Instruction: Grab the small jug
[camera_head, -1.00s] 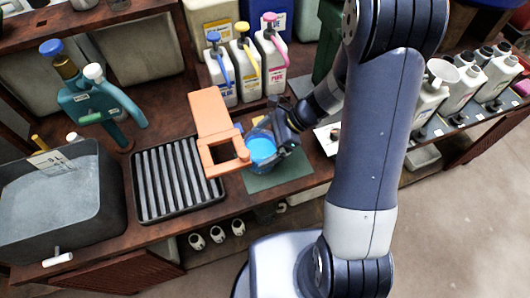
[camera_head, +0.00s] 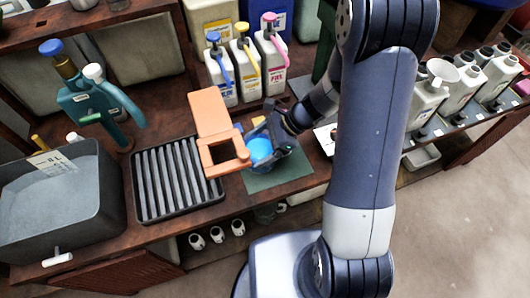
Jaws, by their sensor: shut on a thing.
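The small jug (camera_head: 260,150) is a clear vessel with bright blue liquid in it. It stands over the green mat, close to the right side of the orange stand. My gripper (camera_head: 268,136) comes in from the upper right and is shut on the small jug. Its dark fingers hide part of the jug's upper and right side. I cannot tell whether the jug's base touches the mat (camera_head: 285,180).
The orange stand (camera_head: 210,115) is right beside the jug on the left. Left of it are a black ribbed rack (camera_head: 170,215) and a grey sink (camera_head: 100,215). Pump bottles (camera_head: 245,62) stand behind. A row of bottles (camera_head: 428,108) and a funnel are at right.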

